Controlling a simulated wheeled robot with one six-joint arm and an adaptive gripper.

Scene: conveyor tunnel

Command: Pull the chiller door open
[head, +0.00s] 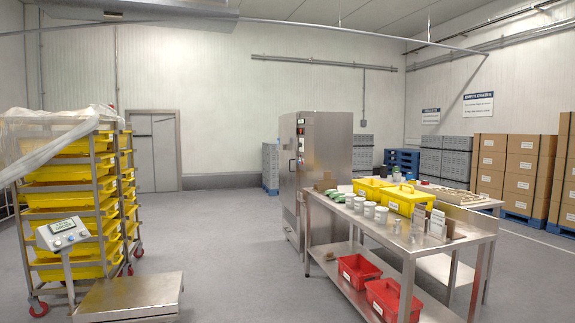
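The chiller looks to be the tall steel cabinet (328,152) standing on the floor a little right of the picture's middle. A control panel (300,137) with small dark displays is on its upper front. Its door (290,185) is on the narrow left-facing side, seen at a steep angle, and appears shut. The cabinet's lower right part is hidden behind the steel table. My gripper and arm are not in view.
A steel table (455,238) with yellow boxes (408,198), white tubs and red bins (360,273) stands right of the cabinet. A rack of yellow trays (75,200) and a floor scale (130,296) are at left. The floor (225,240) between is clear.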

